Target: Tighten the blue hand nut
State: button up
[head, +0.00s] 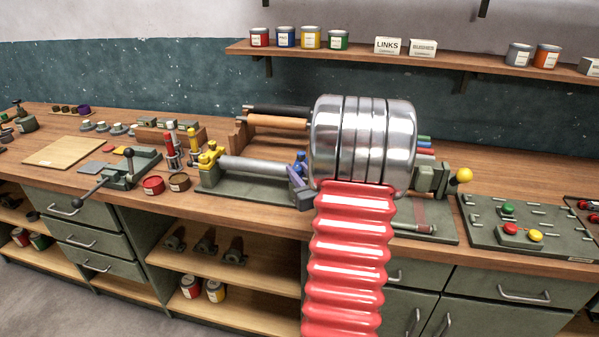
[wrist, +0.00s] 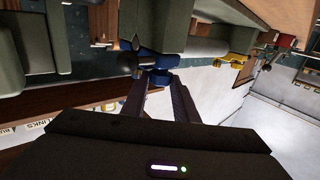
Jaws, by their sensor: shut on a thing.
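The blue hand nut (head: 300,163) is at the right end of a grey cylinder (head: 255,169) in a green fixture on the bench. In the head view only part of the nut shows, beside my silver and red arm. In the wrist view the blue nut (wrist: 158,59) is at the tips of my fingers. My gripper (head: 297,180) is shut on the nut; its dark fingers also show in the wrist view (wrist: 157,80). The exact contact is dark and partly hidden.
Yellow fittings (head: 208,158) stand at the fixture's left end. A yellow-knobbed lever (head: 461,175) is right of my arm. Red and yellow screwdriver-like tools (head: 193,146) and small tins (head: 153,185) stand left. A button panel (head: 525,225) lies at the right.

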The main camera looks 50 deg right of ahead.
jog(key=shift+c, duration=0.8)
jog(key=shift+w+a+m+g+h, duration=0.15)
jog(key=shift+m+g+h, duration=0.2)
jog(key=shift+h, duration=0.25)
jog(key=shift+w+a+m+g+h, duration=0.1)
jog(key=shift+a+m+g+h, duration=0.05)
jog(key=shift+m+g+h, duration=0.75)
jog(key=shift+w+m+g+h, duration=0.25)
jog(key=shift+w+m+g, duration=0.25)
jog(key=shift+m+g, duration=3.25)
jog(key=shift+w+m+g+h, duration=0.4)
jog(key=shift+m+g, duration=2.15)
jog(key=shift+g, duration=2.35)
jog(key=shift+w+m+g+h, duration=0.15)
jog(key=shift+w+m+g, duration=0.45)
jog(key=shift+m+g, duration=3.15)
jog(key=shift+n+g+y, duration=0.4)
jog(key=shift+g, duration=0.45)
